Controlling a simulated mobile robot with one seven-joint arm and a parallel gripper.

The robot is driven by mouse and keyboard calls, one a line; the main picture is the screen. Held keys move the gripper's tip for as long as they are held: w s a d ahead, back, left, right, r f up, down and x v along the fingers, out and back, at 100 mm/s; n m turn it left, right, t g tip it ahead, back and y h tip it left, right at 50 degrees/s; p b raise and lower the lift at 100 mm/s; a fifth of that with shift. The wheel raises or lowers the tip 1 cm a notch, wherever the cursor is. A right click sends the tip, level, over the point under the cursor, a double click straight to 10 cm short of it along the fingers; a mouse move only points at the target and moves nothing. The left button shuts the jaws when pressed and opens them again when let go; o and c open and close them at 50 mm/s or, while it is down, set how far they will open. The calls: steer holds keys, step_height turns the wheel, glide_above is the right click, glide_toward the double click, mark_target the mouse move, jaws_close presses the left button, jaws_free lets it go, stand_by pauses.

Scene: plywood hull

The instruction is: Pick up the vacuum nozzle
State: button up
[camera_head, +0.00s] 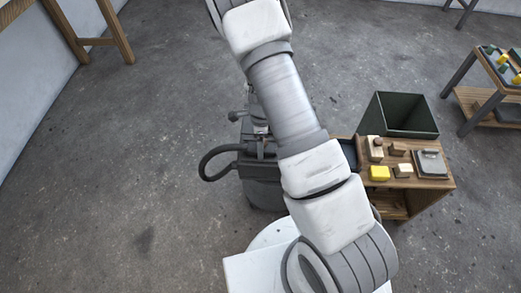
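A dark grey machine that looks like a vacuum (262,188) stands on the floor, left of the wooden cart and partly behind my arm. A black hose (207,162) loops out from its left side. A small grey fitting (238,116) sticks out to the left near its top; I cannot tell whether this is the vacuum nozzle. My arm runs from the bottom right up to the top edge and covers part of the machine. I cannot make out my gripper, so its opening and any hold are hidden.
Another table (480,98) is at the far right. The concrete floor at left is clear.

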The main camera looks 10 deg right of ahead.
jaws_close()
stand_by(0.5)
steer(key=shift+r, duration=0.15)
step_height(320, 180, up, 4)
steer(key=p, duration=0.2)
steer(key=shift+r+p, duration=0.2)
steer(key=shift+p, duration=0.1)
steer(key=s+d+r+p, duration=0.2)
steer(key=s+d+r, duration=0.4)
steer(key=d, duration=0.3)
steer(key=shift+s+r, duration=0.2)
steer(key=shift+s, duration=0.55)
